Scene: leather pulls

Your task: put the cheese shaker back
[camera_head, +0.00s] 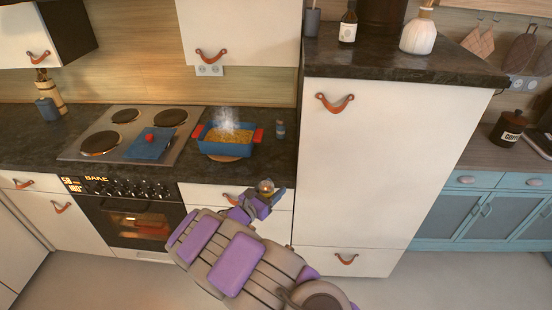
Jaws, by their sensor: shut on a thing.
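My gripper (258,200) is in front of the counter's front edge, over the drawer fronts. It is shut on the cheese shaker (266,187), whose rounded, greyish-yellow top shows between the purple and grey fingers. The lower part of the shaker is hidden by the gripper. A small blue shaker or bottle (280,130) with a grey top stands upright on the dark counter (271,165), to the right of a blue baking dish (224,143). My gripper is below and nearer than both in the picture, apart from them.
The baking dish has red handles, holds steaming yellow food and stands on a round wooden board. A tall white cabinet (385,150) rises to the right. The counter's front strip is clear.

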